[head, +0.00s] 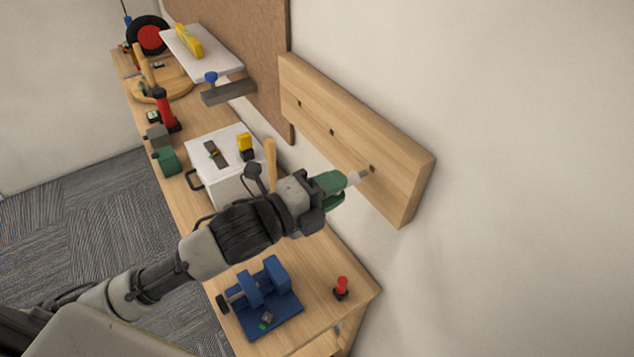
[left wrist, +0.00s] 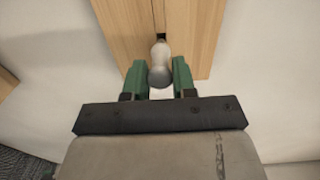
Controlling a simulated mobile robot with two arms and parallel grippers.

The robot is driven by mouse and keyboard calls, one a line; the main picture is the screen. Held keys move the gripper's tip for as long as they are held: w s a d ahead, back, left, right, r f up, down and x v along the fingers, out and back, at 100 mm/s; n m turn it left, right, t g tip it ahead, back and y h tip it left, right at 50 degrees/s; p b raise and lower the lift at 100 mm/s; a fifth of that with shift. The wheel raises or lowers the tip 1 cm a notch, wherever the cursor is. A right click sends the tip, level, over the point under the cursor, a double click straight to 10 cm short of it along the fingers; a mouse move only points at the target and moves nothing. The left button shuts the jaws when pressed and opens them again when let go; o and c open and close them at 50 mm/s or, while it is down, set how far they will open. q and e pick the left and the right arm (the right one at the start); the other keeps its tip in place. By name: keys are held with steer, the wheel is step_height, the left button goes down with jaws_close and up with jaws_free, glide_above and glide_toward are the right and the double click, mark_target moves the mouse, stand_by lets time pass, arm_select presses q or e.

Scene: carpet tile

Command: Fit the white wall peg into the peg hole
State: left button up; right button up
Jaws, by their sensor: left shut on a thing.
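The white wall peg (head: 354,178) is held between the green fingers of my left gripper (head: 335,186). In the left wrist view the peg (left wrist: 160,58) lies between the two green fingers of the gripper (left wrist: 160,78), its tip pointing at a dark square hole (left wrist: 161,36) in the wooden board (left wrist: 200,30). In the head view the peg's tip is at or very near the nearest hole (head: 372,168) of the wall board (head: 410,180). I cannot tell whether the tip has entered it. My right gripper is not in view.
Two more holes (head: 332,131) sit farther along the board. Below is a wooden workbench (head: 330,265) with a blue vise (head: 262,300), a small red-topped item (head: 341,288) and a white box (head: 225,150). Several tools stand farther back. The wall right of the board is bare.

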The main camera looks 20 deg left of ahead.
mark_target(349, 177)
arm_select(q)
steer(key=shift+p, duration=0.3)
stand_by(0.5)
steer(key=shift+p+x, duration=0.4)
steer(key=shift+x, duration=1.35)
steer(key=o, duration=0.8)
steer(key=shift+o, duration=0.2)
steer(key=shift+s+a, duration=0.1)
steer(key=shift+s+a, duration=0.15)
steer(key=shift+s, duration=0.05)
steer(key=b+v, duration=0.5)
steer(key=v, duration=0.5)
steer(key=shift+s+a, duration=0.2)
steer(key=shift+r, duration=0.1)
